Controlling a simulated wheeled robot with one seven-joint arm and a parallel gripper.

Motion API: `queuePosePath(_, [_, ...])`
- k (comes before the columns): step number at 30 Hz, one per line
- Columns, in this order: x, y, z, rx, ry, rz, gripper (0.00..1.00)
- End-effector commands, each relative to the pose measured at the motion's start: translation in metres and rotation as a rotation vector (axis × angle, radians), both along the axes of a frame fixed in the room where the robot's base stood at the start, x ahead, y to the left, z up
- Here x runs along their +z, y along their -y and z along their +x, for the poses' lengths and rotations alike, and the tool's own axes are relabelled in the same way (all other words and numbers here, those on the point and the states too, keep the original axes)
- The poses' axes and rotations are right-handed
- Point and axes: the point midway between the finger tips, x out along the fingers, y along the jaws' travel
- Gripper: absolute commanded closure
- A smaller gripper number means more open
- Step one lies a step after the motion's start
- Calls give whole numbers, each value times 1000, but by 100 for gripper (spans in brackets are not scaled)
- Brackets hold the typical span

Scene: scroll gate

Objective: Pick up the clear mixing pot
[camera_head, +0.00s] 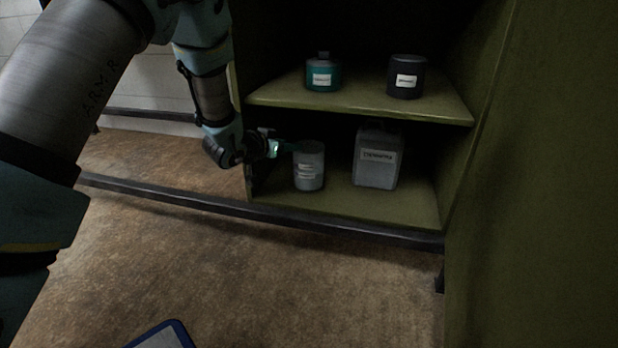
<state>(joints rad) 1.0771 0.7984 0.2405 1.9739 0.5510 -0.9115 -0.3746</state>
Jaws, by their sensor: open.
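A pale grey, see-through-looking pot (309,173) with a white label stands upright on the lower shelf, at its left side; it looks like the clear mixing pot. My gripper (290,147) reaches in from the left at the height of the pot's upper part. It is open, and its fingertips are at or very near the pot's upper left edge. The fingers are small and dark here, so I cannot tell whether they touch the pot or sit around it.
A grey labelled jug (377,168) stands right of the pot on the lower shelf (400,205). The upper shelf (350,104) above holds a teal bottle (323,76) and a dark jar (406,78). A dark rail (340,228) runs along the front. A green panel (540,200) closes the right side.

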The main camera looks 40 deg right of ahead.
Motion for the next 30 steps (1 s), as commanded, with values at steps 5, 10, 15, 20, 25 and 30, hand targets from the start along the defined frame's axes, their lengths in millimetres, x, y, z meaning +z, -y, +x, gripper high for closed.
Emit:
queuePosePath(5, [-14, 20, 7, 0, 0, 0, 53])
queuePosePath(10, [-13, 27, 9, 1, -1, 0, 53])
queuePosePath(15, [-12, 26, 9, 1, -1, 1, 53])
queuePosePath(20, [-12, 26, 9, 2, 0, 1, 71])
queuePosePath(25, [-12, 26, 9, 2, 0, 1, 90])
queuePosePath(30, [-13, 26, 9, 2, 0, 1, 100])
